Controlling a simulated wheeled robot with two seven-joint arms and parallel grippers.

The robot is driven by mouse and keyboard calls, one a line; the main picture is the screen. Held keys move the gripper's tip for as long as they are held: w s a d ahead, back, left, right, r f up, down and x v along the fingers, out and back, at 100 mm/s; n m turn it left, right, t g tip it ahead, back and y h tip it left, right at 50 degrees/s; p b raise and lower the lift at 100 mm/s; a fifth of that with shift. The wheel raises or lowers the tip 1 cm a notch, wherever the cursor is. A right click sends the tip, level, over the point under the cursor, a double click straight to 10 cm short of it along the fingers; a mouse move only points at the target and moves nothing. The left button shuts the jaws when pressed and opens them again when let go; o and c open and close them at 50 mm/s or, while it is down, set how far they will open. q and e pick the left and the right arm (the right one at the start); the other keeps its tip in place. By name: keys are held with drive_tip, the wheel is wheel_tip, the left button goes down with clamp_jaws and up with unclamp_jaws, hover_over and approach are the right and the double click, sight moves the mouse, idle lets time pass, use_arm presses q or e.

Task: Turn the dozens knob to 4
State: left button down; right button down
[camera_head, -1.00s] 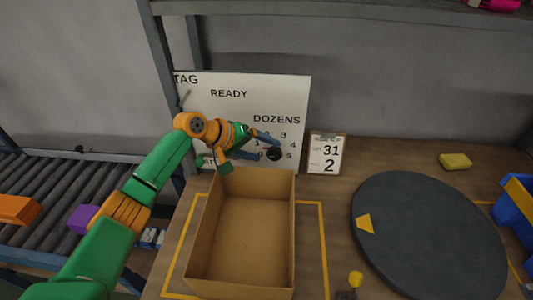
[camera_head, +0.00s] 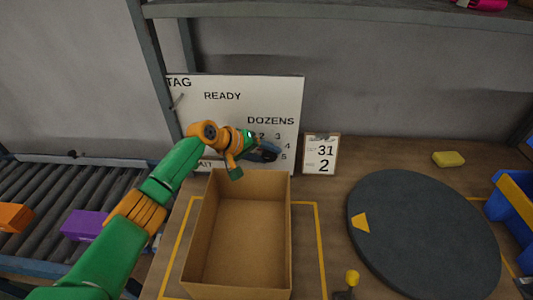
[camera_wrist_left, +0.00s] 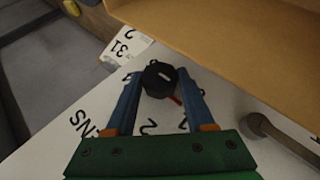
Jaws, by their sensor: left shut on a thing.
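In the head view the fingers mostly hide the knob. My right gripper is not in view.
An open, empty cardboard box (camera_head: 193,240) stands just in front of the panel, below the left gripper. A card reading 31 and 2 (camera_head: 321,155) stands right of the panel. A dark round turntable (camera_head: 430,230) and a yellow block (camera_head: 448,158) are farther right. A conveyor (camera_head: 50,183) is at left.

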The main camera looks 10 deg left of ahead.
use_arm(q)
drive_tip(key=shift+d+r+m+g+y+p, duration=0.15)
drive_tip(key=shift+y+p, duration=0.4)
drive_tip(key=shift+p, duration=0.65)
drive_tip(key=shift+d+r+m+g+y+p, duration=0.2)
drive_tip(key=shift+y+p, duration=0.35)
drive_tip(key=shift+p, duration=0.6)
drive_tip(key=shift+a+y+p, duration=0.15)
drive_tip(key=shift+y+p, duration=0.2)
drive_tip(key=shift+y, duration=0.05)
drive_tip(key=shift+f+m+g+y, duration=0.15)
drive_tip(key=shift+m+g+y, duration=0.1)
drive_tip(key=shift+y, duration=0.25)
drive_tip(key=shift+f+y, duration=0.15)
drive_tip(key=shift+y, duration=0.85)
drive_tip(key=shift+g, duration=0.3)
drive_tip(key=shift+c, duration=1.4)
unclamp_jaws()
